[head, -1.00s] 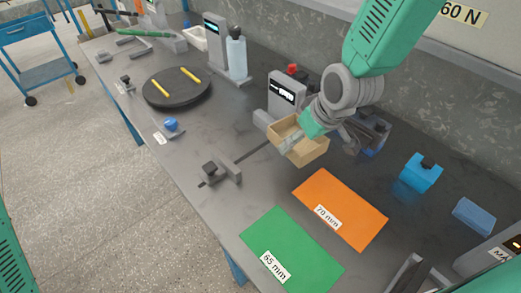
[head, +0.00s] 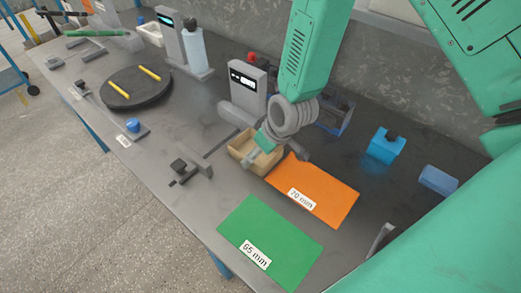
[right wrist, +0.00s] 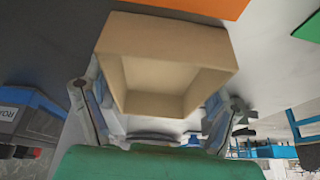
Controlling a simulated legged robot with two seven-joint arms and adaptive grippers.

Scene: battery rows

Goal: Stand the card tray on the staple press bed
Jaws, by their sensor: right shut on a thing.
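The card tray, a tan open-topped box (head: 240,151), is low over the bench, just left of the orange mat. I cannot tell whether it touches the bench. My right gripper (head: 264,148) is shut on the tray's near right side. In the right wrist view the tray (right wrist: 166,99) sits between the two fingers, its open hollow facing the camera. A grey upright machine with a display (head: 247,82) and a low grey base stands just behind the tray; it may be the staple press, but no readable label confirms this. My left gripper is not in view.
An orange mat (head: 318,196) marked 70 mm and a green mat (head: 268,236) marked 65 mm lie in front. A grey rail stop (head: 191,171) is at the left. Blue blocks (head: 386,146) stand right; a black turntable (head: 135,89) lies far left.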

